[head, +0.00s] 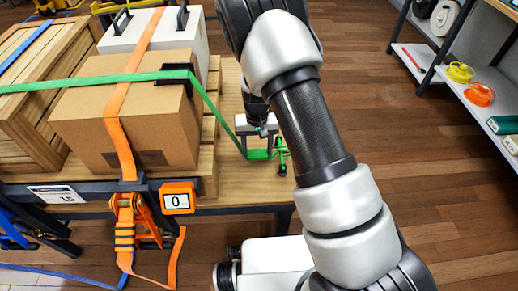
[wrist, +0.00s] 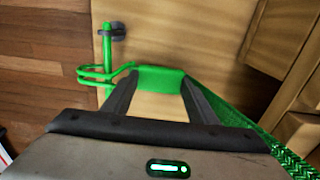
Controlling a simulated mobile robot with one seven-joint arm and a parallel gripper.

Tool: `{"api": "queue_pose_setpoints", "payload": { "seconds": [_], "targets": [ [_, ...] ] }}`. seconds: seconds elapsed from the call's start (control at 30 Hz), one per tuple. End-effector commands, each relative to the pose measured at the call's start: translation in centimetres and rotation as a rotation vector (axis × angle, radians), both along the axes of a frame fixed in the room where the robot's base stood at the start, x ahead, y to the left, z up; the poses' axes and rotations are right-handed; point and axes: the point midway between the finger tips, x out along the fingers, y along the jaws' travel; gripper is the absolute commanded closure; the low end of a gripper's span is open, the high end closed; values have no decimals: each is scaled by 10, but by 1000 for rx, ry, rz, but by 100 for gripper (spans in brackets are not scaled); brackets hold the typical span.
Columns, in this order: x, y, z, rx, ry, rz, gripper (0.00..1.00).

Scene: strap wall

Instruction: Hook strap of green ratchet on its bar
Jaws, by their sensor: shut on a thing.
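The green strap (head: 100,80) runs over the cardboard box and slants down to my gripper (head: 258,152) beside the wooden deck's right part. My gripper is shut on the green strap end (wrist: 160,78), seen between the fingertips in the wrist view. A double-wire green hook (wrist: 90,72) sticks out left from that end. The hook crosses the green bar (wrist: 108,45), which has a dark round foot. The bar also shows in the head view (head: 281,152), right of my gripper. Whether the hook is around the bar or only over it, I cannot tell. The green ratchet is not seen.
The cardboard box (head: 140,120) and a wooden crate (head: 35,115) stand left of my gripper. An orange strap (head: 118,125) crosses the box to an orange ratchet (head: 125,225) by a display reading 0. A shelf (head: 455,90) stands at right, with open floor between.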

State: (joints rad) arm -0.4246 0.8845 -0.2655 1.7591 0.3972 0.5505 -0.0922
Motion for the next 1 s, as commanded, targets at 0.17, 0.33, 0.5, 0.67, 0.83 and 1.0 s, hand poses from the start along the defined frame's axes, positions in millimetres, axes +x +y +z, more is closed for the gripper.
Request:
{"api": "queue_pose_setpoints", "payload": {
  "seconds": [0.17, 0.33, 0.5, 0.67, 0.83, 1.0],
  "targets": [
    [0, 8, -1, 0, 0, 2, 73],
    [0, 15, -1, 0, 0, 2, 73],
    [0, 21, -2, 0, 0, 2, 73],
    [0, 22, -2, 0, 0, 1, 73],
    [0, 22, -2, 0, 0, 1, 73],
    [0, 25, -3, 0, 0, 1, 73]
  ]
}}
